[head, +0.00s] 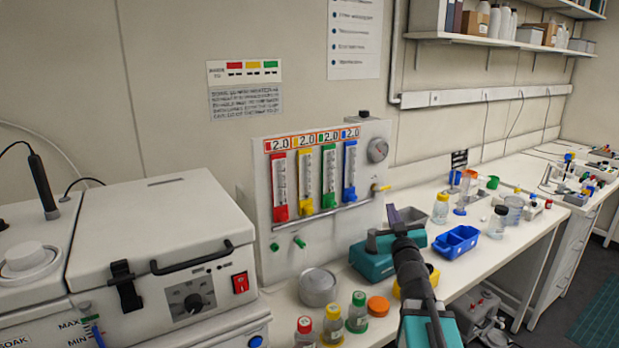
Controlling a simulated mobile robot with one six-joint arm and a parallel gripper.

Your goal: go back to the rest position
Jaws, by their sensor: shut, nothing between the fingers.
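My arm rises from the bottom edge, right of the middle, in the head view. The fingers point up and away. My arm hides part of the bench behind it.
A teal box (370,262) stands beside my arm. Capped bottles (357,312) and an orange lid (378,306) lie left of it. A blue tray (456,242) is to the right. A white lidded machine (165,250) fills the left.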

